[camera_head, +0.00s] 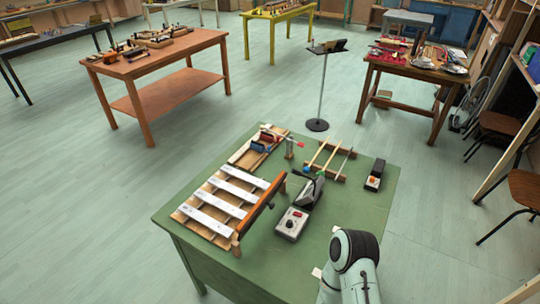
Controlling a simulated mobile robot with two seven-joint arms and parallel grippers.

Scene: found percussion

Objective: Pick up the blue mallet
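A mallet with a small blue head (306,169) lies on a wooden rack (338,177) at the back of the green table (268,275). Its pale shaft runs up and to the right from the head. A mallet with a green head (320,173) lies beside it on the right, and a third stick is farther right. A red-headed mallet (300,144) lies to the left, behind the rack. A pale arm of mine stands at the front right of the table, well apart from the blue mallet. I see neither gripper's fingers.
A xylophone-like instrument with white bars (222,204) fills the table's left side, with an orange-brown beam (262,205) along it. A grey box with a red knob (291,224), a dark wedge-shaped object (309,191) and a small dark box (375,174) stand nearby. The table's right front is mostly clear.

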